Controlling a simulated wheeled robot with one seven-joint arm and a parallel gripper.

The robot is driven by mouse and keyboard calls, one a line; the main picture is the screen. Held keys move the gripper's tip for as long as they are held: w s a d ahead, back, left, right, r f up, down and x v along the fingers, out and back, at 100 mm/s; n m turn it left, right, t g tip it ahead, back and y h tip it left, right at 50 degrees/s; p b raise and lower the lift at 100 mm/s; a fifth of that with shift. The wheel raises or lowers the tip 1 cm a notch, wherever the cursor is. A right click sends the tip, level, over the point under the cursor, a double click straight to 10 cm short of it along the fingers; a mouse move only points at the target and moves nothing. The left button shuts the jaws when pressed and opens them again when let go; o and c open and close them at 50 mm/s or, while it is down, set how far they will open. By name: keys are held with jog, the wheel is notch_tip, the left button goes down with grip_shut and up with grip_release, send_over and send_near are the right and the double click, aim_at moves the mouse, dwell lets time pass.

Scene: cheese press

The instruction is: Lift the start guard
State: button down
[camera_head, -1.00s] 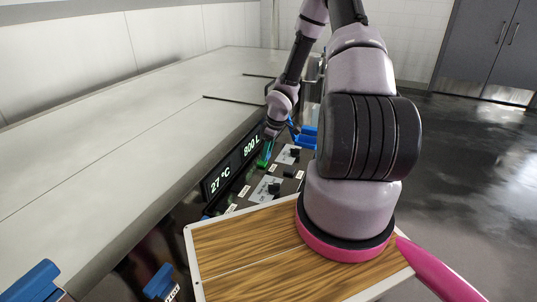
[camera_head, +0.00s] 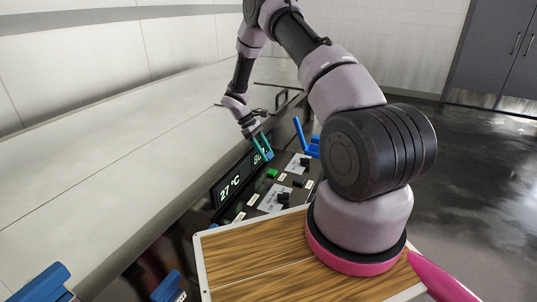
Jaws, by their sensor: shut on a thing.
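My gripper (camera_head: 265,148), with teal fingers, is above the far part of the dark control panel (camera_head: 245,205), in front of the display. It is shut on a small blue piece at its fingertips, which I take to be the start guard (camera_head: 268,156). The piece is small and partly covered by the fingers, so its hinge and exact tilt cannot be made out. A green button (camera_head: 271,173) shows uncovered on the panel just below the fingertips, apart from them.
The display (camera_head: 231,187) reads 27 °C; my fingers cover part of its second reading. Black knobs (camera_head: 283,198) sit on pale plates. The long pale vat top (camera_head: 110,170) is clear.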

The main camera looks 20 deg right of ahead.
jog(key=shift+w+a+g+h, duration=0.2)
jog(key=shift+g+h, duration=0.1)
dwell(0.4)
jog(key=shift+c, duration=1.6)
grip_release()
jog(key=v, duration=1)
jog(key=shift+w+a+r, duration=0.25)
jog(key=shift+w, duration=0.05)
